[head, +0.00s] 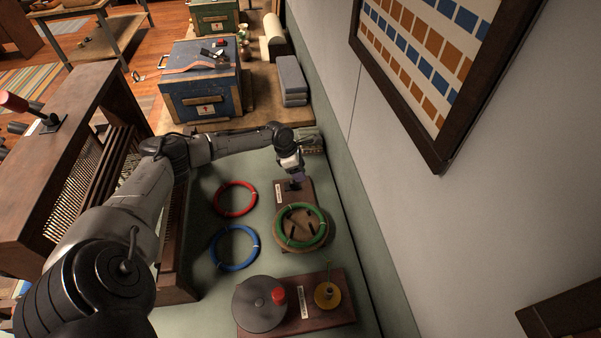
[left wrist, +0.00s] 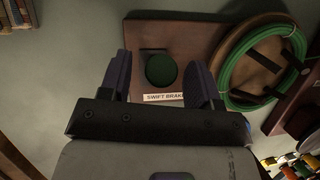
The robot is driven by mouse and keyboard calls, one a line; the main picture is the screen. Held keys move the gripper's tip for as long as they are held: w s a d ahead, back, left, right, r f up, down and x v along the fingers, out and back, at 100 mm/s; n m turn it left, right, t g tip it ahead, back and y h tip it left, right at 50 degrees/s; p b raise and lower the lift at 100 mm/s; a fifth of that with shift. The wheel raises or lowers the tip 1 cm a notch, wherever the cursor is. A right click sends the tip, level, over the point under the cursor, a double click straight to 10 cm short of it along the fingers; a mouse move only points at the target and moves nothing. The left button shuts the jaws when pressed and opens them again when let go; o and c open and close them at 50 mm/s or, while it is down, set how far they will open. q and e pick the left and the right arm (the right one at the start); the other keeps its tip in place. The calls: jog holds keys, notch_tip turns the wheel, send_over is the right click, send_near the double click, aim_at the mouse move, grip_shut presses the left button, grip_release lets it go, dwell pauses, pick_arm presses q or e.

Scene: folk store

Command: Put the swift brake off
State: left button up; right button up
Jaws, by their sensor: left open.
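The swift brake is a round dark green knob (left wrist: 161,70) on a brown wooden board (left wrist: 190,35), with a white "SWIFT BRAKE" label (left wrist: 163,97) along the board's edge. The board also shows in the head view (head: 306,187), where my gripper largely hides the knob. My left gripper (head: 292,178) is above the board. In the left wrist view its two fingers (left wrist: 161,78) are open, one on each side of the knob. I cannot tell whether they touch it. The round wooden swift (head: 290,215) with a green yarn ring (head: 303,206) is beside it. My right gripper is not in view.
A red ring (head: 235,186) and a blue ring (head: 235,229) lie left of the swift. A grey disc with a red knob (head: 279,295) and a brass piece (head: 327,295) sit on a board nearer. The wall stands close on the right. A loom (head: 75,125) stands left.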

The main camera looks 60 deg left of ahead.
pick_arm(q)
jog(key=shift+w+d+f, duration=0.15)
jog(key=shift+w+f, duration=0.05)
jog(key=shift+f, duration=0.3)
grip_shut()
dwell(0.3)
